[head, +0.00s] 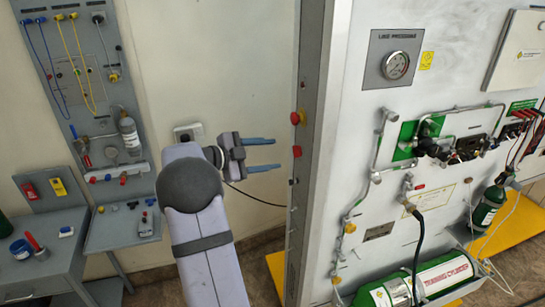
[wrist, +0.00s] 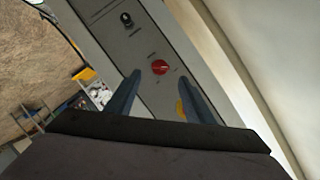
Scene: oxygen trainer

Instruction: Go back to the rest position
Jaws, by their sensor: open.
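My gripper (head: 262,154) is open and empty in the head view. Its two blue fingers point right, toward the narrow side face of the large grey panel cabinet (head: 370,170). In the wrist view the fingers of my gripper (wrist: 158,92) stand apart with nothing between them. Beyond them is a red knob (wrist: 160,67) on the grey side face, with a black switch (wrist: 126,19) above it. Red knobs (head: 297,118) also show on the cabinet edge in the head view, apart from the fingers.
A pressure gauge (head: 395,65), pipes and hoses cover the cabinet front. A green cylinder (head: 440,275) lies at its base. At left are a wall board (head: 60,60) with tubes and a grey bench (head: 50,262) with small items. Open space lies between bench and cabinet.

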